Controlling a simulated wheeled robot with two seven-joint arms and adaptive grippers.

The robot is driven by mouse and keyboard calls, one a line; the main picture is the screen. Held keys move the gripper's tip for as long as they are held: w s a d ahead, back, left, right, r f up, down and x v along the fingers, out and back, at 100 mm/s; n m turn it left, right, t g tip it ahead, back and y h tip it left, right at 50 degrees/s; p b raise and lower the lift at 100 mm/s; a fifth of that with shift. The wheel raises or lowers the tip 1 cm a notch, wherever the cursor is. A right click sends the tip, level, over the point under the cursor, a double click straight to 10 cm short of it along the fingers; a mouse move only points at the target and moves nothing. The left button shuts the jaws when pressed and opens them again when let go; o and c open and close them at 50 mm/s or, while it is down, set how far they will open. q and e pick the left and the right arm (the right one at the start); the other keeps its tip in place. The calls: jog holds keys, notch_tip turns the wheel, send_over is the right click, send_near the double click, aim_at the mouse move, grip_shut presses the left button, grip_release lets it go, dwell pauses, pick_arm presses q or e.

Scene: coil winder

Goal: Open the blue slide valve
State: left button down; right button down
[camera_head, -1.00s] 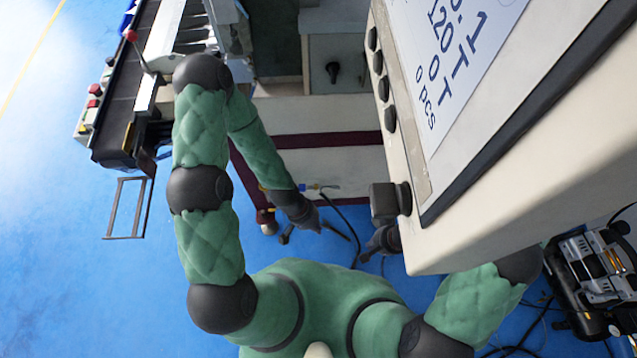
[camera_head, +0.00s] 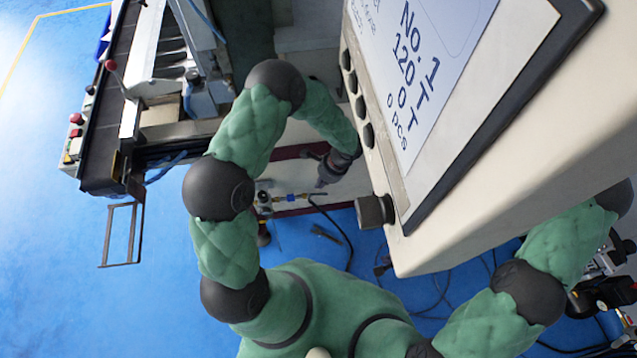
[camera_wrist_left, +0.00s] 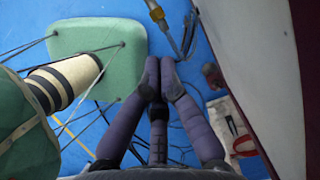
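The blue slide valve (camera_head: 291,198) is a small blue piece on a metal air fitting low on the machine's front, with a black hose leading off to its right. My left gripper (camera_head: 322,182) is just right of and slightly above it in the head view, apart from it. In the left wrist view my left gripper (camera_wrist_left: 159,75) has its fingertips together and holds nothing. A yellow-ended hose fitting (camera_wrist_left: 155,12) is ahead of the fingertips there; the blue piece cannot be made out. My right gripper is hidden; its arm passes behind the display panel.
The large display panel (camera_head: 570,95) hangs over the right side. A workbench with red and green buttons (camera_head: 75,132) stands at upper left. Hoses lie on the blue floor.

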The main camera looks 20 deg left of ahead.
aim_at(299, 197)
pick_arm(q)
jog(key=a+f+b, duration=0.1)
jog(key=f, duration=0.1)
jog(key=s+a+f+b, duration=0.1)
jog(key=a+f, duration=0.1)
jog(key=s+a+f+b, duration=0.1)
jog(key=f, duration=0.2)
jog(key=shift+s+a, duration=0.25)
jog(key=shift+a, duration=0.15)
jog(key=shift+s+a, duration=0.25)
jog(key=shift+a, duration=0.2)
